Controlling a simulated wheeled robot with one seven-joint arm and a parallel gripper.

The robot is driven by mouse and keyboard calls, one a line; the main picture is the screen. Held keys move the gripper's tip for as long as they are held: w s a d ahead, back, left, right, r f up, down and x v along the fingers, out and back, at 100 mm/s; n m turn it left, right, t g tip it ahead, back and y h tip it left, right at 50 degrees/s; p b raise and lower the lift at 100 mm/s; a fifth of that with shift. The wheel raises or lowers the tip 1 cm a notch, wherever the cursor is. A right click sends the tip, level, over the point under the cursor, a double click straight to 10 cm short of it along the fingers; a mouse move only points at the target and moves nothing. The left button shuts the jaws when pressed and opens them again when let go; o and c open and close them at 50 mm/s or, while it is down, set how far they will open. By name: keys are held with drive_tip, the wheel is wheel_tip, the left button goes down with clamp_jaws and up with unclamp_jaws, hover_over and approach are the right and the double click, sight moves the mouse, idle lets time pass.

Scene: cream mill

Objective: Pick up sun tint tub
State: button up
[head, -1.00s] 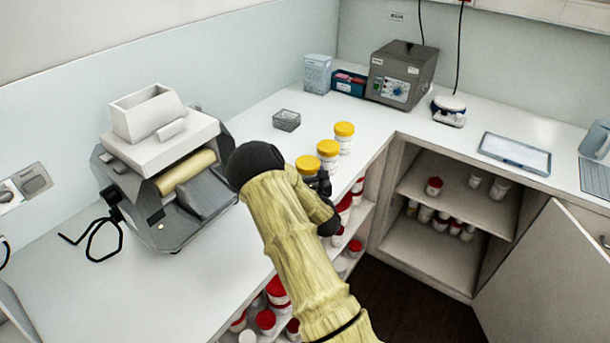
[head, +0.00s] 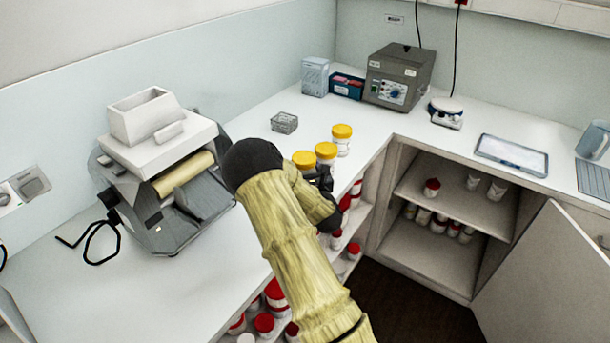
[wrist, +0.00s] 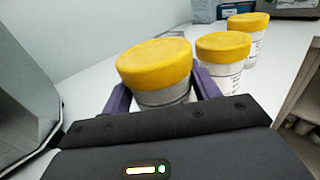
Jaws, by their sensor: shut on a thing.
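Three white tubs with yellow lids stand in a row along the counter's right edge. My gripper (wrist: 158,100) is shut on the nearest tub (wrist: 155,72), with purple fingers on both sides of its body below the lid. This tub also shows in the head view (head: 304,160), partly hidden by my dark gripper. The middle tub (wrist: 222,52) is just beyond it, and the far tub (wrist: 248,28) stands behind that. I cannot read on the labels which one is the sun tint tub.
A grey mill with a white hopper (head: 150,115) stands left of my arm. Red-lidded tubs (head: 275,292) fill shelves below the counter edge. An open cabinet (head: 425,250) is at right.

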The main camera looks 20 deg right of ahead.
wheel_tip(320, 180, up, 7)
drive_tip(key=shift+r+b, duration=0.2)
drive_tip(key=shift+b, duration=0.1)
drive_tip(key=shift+r, duration=0.1)
drive_tip(key=shift+r, duration=0.1)
